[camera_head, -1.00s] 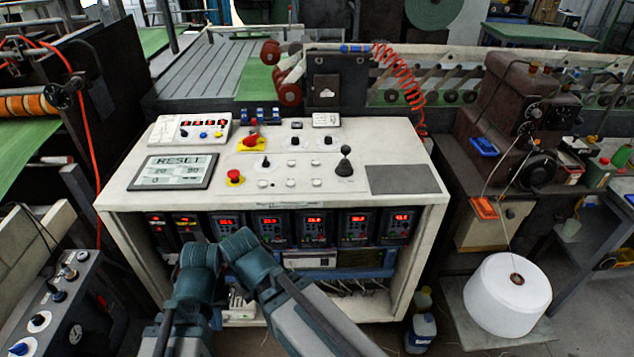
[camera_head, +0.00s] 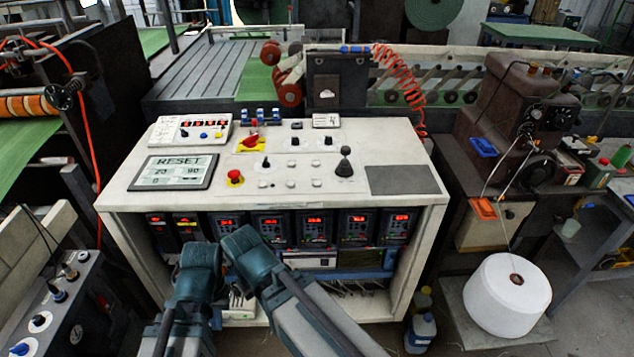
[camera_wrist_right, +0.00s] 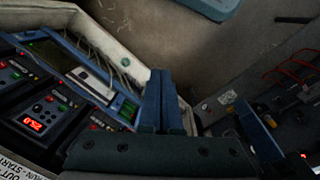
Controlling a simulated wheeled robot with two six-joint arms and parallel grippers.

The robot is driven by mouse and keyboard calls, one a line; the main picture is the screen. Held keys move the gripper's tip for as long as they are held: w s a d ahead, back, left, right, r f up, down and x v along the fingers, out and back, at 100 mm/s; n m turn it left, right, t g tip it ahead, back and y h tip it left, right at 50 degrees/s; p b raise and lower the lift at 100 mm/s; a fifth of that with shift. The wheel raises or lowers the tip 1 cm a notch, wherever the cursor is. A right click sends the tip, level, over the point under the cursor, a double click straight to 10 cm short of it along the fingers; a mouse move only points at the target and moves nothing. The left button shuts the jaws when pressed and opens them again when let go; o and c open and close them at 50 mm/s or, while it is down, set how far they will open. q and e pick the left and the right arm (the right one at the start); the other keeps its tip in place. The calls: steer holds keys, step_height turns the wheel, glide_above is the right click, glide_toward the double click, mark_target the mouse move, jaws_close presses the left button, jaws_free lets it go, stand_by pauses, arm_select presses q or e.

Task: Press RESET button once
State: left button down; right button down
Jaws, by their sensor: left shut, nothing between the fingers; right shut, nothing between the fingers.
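A light screen panel (camera_head: 173,172) reading RESET with numbers lies on the left of the white console top (camera_head: 400,150). My right gripper (camera_wrist_right: 162,100) is shut and empty in the right wrist view, by the cabinet front.
A black ball-topped lever (camera_head: 344,163) and a red switch (camera_head: 251,141) on a yellow plate rise from the console. Lit red displays (camera_head: 313,229) line the cabinet below. A white thread cone (camera_head: 507,293) stands at right, a bottle (camera_head: 421,332) on the floor.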

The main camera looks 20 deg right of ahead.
steer(key=w+d+r+m+t+y+p, duration=0.25)
steer(key=w+r+p, duration=0.2)
steer(key=w, duration=0.45)
step_height(320, 180, up, 16)
steer(key=m+t+y+p, duration=0.1)
steer(key=m+t+p, duration=0.6)
steer(key=p, duration=0.2)
glide_above(317, 183)
steer(key=s, duration=0.1)
steer(key=shift+d+r+g, duration=0.1)
steer(key=shift+g, duration=0.15)
step_height(317, 183, down, 9)
steer(key=b, duration=0.8)
steer(key=shift+b, duration=0.4)
steer(key=shift+f+b, duration=0.3)
steer(key=shift+b, duration=0.1)
